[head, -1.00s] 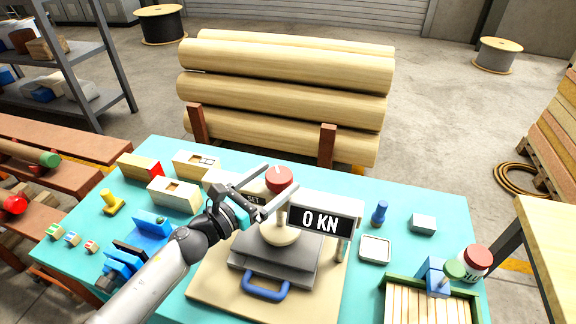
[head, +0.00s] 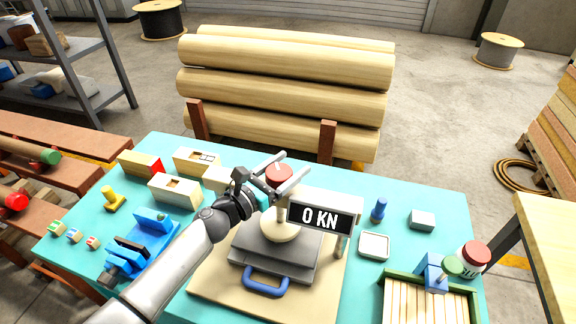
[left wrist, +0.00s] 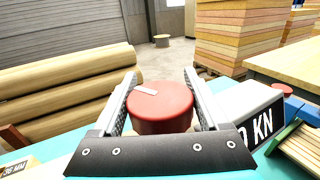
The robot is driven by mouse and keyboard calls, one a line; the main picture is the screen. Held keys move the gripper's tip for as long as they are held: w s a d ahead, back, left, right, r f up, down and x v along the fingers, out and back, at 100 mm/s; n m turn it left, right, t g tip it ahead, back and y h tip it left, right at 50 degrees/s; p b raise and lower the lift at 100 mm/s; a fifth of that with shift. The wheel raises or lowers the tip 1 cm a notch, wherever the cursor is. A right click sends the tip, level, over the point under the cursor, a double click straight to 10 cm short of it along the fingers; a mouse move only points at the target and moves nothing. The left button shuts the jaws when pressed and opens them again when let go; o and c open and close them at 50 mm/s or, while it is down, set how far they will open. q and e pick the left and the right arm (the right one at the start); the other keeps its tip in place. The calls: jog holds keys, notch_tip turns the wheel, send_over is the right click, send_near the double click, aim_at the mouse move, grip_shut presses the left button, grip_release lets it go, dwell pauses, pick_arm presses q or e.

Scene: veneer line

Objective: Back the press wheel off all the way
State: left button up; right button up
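The press wheel (head: 279,174) is a red round knob with a pale mark, on top of the press, and it fills the middle of the left wrist view (left wrist: 160,105). My left gripper (head: 293,165) is open, with its two fingers on either side of the wheel. In the left wrist view the fingers (left wrist: 160,80) lie very close to the wheel's sides; I cannot tell if they touch it. The press display (head: 320,216) reads 0 KN. Grey press plates (head: 270,255) sit below it on a tan base. My right gripper is not in view.
A blue handle (head: 265,283) projects at the press front. A blue clamp-like tool (head: 150,240) and wooden blocks (head: 175,190) lie left on the turquoise table. A white tray (head: 375,246), a glue jar (head: 472,260) and a green-edged crate (head: 390,305) stand right.

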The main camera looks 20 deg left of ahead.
pick_arm(q)
jog(key=c, duration=0.9)
jog(key=shift+n+t+y, duration=0.3)
jog(key=shift+n+y, duration=0.1)
jog(key=shift+y, duration=0.1)
jog(key=n+y, duration=0.1)
jog(key=y, duration=0.1)
jog(key=a+n+t+y, duration=0.1)
jog(key=n+y, duration=0.1)
jog(key=y, duration=0.1)
jog(key=shift+w+n+t+y, duration=0.1)
jog(key=shift+n+t+y, duration=0.2)
jog(key=n+y+b, duration=0.1)
jog(key=n+y, duration=0.1)
jog(key=y, duration=0.1)
jog(key=a+n+y, duration=0.1)
jog(key=n+y, duration=0.1)
jog(key=y, duration=0.2)
jog(key=shift+a+n+g+b, duration=0.1)
jog(key=shift+n+g+b, duration=0.2)
jog(key=shift+g+b, duration=0.1)
jog(key=shift+y, duration=0.3)
jog(key=o, duration=1.3)
jog(key=shift+a, duration=0.1)
jog(key=shift+o, duration=0.2)
